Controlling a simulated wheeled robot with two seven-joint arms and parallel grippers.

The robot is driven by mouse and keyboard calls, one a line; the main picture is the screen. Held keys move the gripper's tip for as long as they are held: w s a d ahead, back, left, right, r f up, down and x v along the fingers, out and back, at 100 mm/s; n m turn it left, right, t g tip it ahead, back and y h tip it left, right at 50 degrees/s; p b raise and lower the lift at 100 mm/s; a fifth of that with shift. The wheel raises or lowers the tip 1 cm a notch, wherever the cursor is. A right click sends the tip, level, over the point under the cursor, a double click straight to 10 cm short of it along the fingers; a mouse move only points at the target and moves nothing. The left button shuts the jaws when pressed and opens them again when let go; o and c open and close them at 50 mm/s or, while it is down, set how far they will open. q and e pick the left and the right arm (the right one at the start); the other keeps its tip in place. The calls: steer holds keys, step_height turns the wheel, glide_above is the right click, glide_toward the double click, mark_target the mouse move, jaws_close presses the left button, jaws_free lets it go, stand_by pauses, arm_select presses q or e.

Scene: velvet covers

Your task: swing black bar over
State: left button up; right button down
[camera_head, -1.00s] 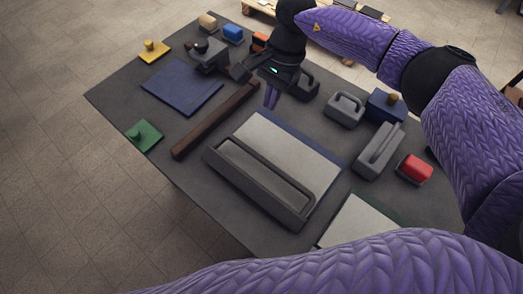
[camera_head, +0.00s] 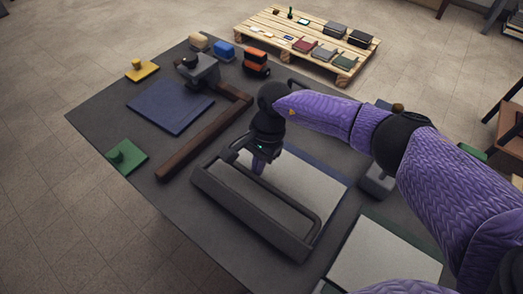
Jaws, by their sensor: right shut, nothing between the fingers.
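The black bar (camera_head: 247,219) is part of a long dark frame along the front edge of a pale flat board (camera_head: 305,187) on the dark table. A thinner rail runs alongside its thick front edge. My right gripper (camera_head: 260,166) points down at the far left end of the frame, over the edge of the pale board. It is shut with nothing between its fingers. Whether its fingertips touch the frame is hard to tell. My left gripper is not in view.
A brown L-shaped bar (camera_head: 204,139) and a blue board (camera_head: 170,106) lie to the left. A green block (camera_head: 126,156) sits at the left edge. An orange-black block (camera_head: 256,63) stands at the back. Another pale board (camera_head: 385,258) lies at right. A pallet (camera_head: 300,35) stands beyond.

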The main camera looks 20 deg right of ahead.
steer(key=shift+s+a+f, duration=0.1)
steer(key=shift+a+f, duration=0.05)
steer(key=shift+f, duration=0.4)
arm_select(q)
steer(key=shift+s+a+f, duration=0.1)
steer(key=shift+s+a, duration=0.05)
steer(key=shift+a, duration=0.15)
arm_select(e)
steer(key=shift+r, duration=0.1)
